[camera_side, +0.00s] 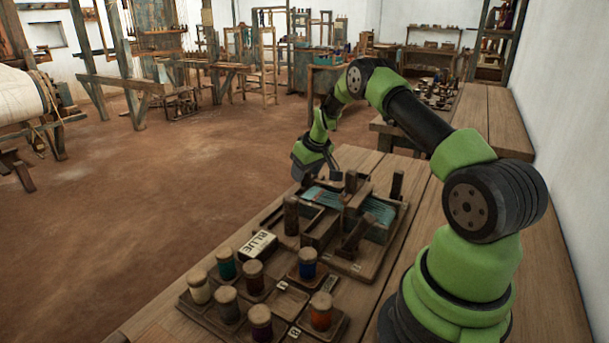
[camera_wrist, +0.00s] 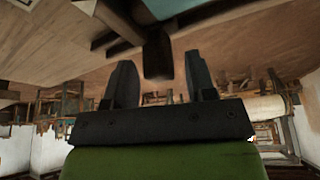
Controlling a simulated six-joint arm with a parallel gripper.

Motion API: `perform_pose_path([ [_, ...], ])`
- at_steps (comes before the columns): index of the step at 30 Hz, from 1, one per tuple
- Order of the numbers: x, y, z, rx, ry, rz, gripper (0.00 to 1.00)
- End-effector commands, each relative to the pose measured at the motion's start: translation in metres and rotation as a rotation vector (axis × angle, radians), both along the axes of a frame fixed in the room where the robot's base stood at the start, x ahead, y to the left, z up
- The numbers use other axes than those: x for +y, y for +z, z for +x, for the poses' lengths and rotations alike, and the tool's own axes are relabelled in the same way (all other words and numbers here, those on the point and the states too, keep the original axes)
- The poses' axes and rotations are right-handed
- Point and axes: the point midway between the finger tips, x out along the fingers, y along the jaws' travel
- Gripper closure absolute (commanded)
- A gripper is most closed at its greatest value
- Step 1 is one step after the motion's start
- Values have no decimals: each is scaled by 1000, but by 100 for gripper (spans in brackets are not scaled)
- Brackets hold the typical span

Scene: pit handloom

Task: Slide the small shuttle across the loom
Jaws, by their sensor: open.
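The small table loom (camera_side: 370,262) stands on the wooden table, with blue-green threads (camera_side: 378,210) stretched between dark wooden beams. My gripper (camera_side: 334,172) is at the loom's far left side, just above its edge. In the wrist view the two dark fingers of my gripper (camera_wrist: 160,68) are spread apart. A dark wooden piece (camera_wrist: 158,52) shows between or just beyond the fingertips; I cannot tell whether it touches them, or whether it is the shuttle or part of the loom. Part of the blue-green cloth or threads (camera_wrist: 172,6) shows at the top edge.
A tray (camera_side: 190,302) with several thread spools stands in front of the loom. Upright posts (camera_side: 397,185) rise from the loom. Bare table (camera_side: 470,240) lies to the right; open floor (camera_side: 130,200) lies left.

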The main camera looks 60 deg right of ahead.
Motion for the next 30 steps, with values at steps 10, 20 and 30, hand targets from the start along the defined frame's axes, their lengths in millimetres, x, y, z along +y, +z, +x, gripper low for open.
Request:
perform_pose_path([
  [10, 1, 66, -4, -3, 1, -4, 49],
  [20, 2, 80, -4, 1, 0, 0, 49],
  [30, 14, 75, -9, 67, -31, -23, 100],
])
